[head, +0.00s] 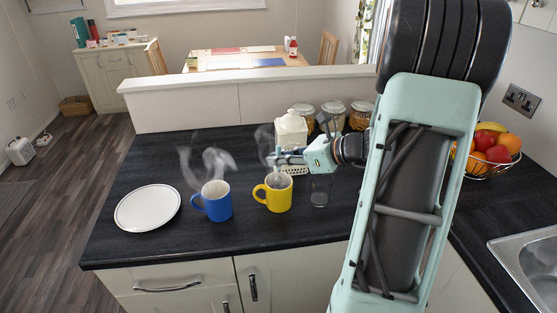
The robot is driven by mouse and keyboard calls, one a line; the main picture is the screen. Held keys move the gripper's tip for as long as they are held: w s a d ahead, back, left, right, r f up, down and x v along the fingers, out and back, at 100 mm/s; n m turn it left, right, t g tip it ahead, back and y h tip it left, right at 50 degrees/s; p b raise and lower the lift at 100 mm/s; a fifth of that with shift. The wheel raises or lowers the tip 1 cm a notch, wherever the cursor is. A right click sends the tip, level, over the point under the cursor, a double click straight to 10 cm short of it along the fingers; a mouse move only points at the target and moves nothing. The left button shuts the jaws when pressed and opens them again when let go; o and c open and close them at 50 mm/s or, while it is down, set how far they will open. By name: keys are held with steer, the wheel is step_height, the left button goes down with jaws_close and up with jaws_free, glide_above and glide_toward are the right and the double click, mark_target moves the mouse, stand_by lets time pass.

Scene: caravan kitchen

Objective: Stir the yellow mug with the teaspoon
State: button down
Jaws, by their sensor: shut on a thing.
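The yellow mug (279,198) stands upright on the dark worktop, with its handle to the left and steam rising from it. My gripper (279,158) is just above the mug's rim, reaching in from the right. It is shut on a thin, light piece, which I take to be the teaspoon (278,170). The teaspoon points down towards the mug's opening. Its lower end is hard to make out, so I cannot tell how deep it reaches into the mug.
A steaming blue mug (217,203) and a white plate (147,208) stand to the left. A clear glass (320,190) is close on the right. Behind are a white canister (291,131) and several jars (333,115). A fruit basket (490,165) and a sink (530,262) are at right. The front worktop strip is clear.

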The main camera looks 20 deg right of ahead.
mark_target(279, 146)
steer(key=shift+r+p, duration=2.65)
steer(key=shift+r, duration=1)
